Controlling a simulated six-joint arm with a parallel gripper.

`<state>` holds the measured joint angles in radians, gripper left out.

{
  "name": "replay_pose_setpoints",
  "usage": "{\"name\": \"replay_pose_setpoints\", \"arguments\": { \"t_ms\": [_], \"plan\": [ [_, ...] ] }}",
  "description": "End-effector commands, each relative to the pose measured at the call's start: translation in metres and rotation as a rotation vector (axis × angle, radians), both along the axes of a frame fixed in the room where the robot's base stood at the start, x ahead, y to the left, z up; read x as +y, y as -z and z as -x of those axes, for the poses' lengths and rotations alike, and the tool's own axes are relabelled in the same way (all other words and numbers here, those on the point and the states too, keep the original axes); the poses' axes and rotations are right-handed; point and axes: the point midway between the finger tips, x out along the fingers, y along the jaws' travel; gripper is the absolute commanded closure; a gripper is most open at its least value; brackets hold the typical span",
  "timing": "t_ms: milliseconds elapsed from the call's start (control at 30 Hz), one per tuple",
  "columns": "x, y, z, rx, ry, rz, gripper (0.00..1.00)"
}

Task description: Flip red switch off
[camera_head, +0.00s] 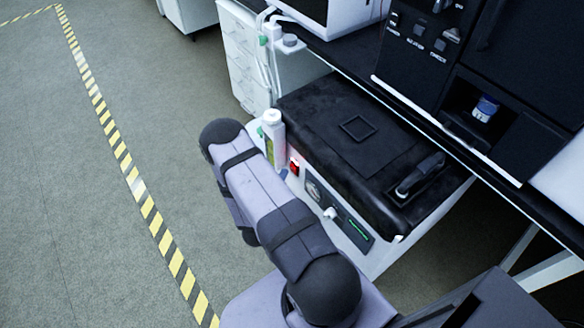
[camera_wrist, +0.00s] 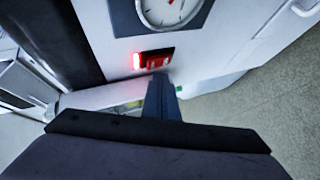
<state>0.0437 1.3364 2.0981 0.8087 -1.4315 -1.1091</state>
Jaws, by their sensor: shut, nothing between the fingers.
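The red switch (camera_head: 294,166) sits on the white front panel of a black-topped machine, left of a round gauge. In the wrist view the red switch (camera_wrist: 153,58) is close ahead, with its left end glowing brightly. My gripper (camera_wrist: 160,82) is shut, with its fingertips just below the switch and overlapping its lower edge in the picture. I cannot tell whether they touch it.
The round gauge (camera_wrist: 168,10) is beside the switch. A white bottle (camera_head: 272,135) stands at the machine's left corner. The black lid (camera_head: 345,150) has a handle (camera_head: 420,175). A black bench (camera_head: 350,62) with equipment is behind. Open floor (camera_head: 60,200) lies at left.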

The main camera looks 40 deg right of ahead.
Motion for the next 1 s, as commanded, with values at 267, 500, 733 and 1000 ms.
{"name": "replay_pose_setpoints", "arguments": {
  "t_ms": [267,500,733,1000],
  "plan": [
    [-0.0051,-0.0008,0.0003,0.0,0.001,-0.001,1.0],
    [-0.0086,-0.0011,0.0,0.0,0.0,0.0,1.0],
    [-0.0085,-0.001,0.0,0.0,0.0,0.0,1.0],
    [-0.01,-0.0012,0.0001,0.0,0.0,0.0,1.0]
  ]
}}
